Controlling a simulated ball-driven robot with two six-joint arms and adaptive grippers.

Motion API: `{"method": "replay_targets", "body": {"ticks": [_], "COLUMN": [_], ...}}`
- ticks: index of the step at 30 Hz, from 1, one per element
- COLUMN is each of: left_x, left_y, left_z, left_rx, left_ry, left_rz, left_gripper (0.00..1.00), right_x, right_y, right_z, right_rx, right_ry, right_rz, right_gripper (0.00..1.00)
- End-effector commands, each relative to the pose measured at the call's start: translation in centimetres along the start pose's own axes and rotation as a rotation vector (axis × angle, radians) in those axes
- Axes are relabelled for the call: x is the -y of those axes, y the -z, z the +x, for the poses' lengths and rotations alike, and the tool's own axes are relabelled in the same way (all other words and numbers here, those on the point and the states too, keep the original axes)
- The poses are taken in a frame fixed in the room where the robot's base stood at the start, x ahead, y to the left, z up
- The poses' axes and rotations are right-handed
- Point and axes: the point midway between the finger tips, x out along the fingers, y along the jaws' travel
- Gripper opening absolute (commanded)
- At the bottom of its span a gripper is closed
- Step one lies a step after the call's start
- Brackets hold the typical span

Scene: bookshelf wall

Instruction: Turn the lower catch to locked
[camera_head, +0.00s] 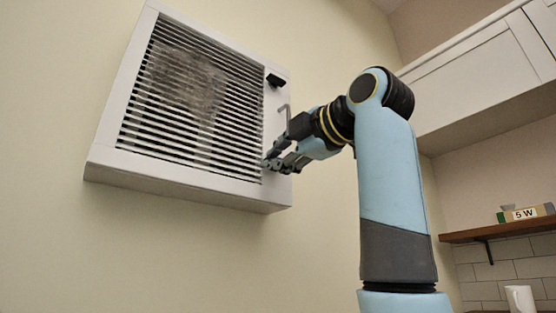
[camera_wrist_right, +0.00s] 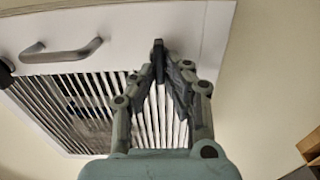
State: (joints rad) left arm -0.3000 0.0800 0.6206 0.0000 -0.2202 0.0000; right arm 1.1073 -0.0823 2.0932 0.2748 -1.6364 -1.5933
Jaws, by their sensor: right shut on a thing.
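A white vent cover (camera_head: 190,187) with a slatted grille hangs on the wall; a dusty grey patch shows behind its slats. On its right-hand frame are a black upper catch (camera_head: 276,80) and a metal handle (camera_head: 284,112). My right gripper (camera_head: 272,163) is at the lower right corner of the frame, where its fingers hide the lower catch in the head view. In the right wrist view, the lower catch (camera_wrist_right: 158,47) is a small black bar sticking out between the fingertips of my right gripper (camera_wrist_right: 164,74), which is shut on it. My left gripper is out of view.
The handle (camera_wrist_right: 62,51) is left of the fingers in the wrist view, apart from them. White cabinets (camera_head: 480,75) hang at the right above a wooden shelf (camera_head: 500,231) with a box (camera_head: 525,213). A white mug (camera_head: 520,298) stands below. The wall under the vent is clear.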

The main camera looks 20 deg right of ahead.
Motion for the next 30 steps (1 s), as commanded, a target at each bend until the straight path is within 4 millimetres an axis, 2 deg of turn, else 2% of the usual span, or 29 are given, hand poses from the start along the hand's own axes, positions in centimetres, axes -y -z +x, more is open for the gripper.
{"method": "replay_targets", "body": {"ticks": [14, 15, 19, 27, 30], "left_x": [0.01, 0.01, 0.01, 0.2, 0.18], "left_y": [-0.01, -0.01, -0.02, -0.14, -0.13], "left_z": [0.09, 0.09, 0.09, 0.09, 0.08], "left_rx": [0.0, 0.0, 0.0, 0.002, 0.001], "left_ry": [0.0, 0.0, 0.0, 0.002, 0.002], "left_rz": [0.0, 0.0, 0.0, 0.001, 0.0], "left_gripper": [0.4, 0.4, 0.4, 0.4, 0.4], "right_x": [0.15, 0.15, 0.13, 0.07, 0.0], "right_y": [0.04, 0.03, 0.02, 0.01, -0.05], "right_z": [0.05, 0.05, 0.04, -0.03, -0.64], "right_rx": [-0.002, -0.002, -0.002, -0.001, 0.0], "right_ry": [0.004, 0.004, 0.003, 0.002, 0.0], "right_rz": [-0.013, -0.013, -0.013, -0.012, -0.012], "right_gripper": [0.0, 0.14, 0.31, 0.33, 0.33]}}
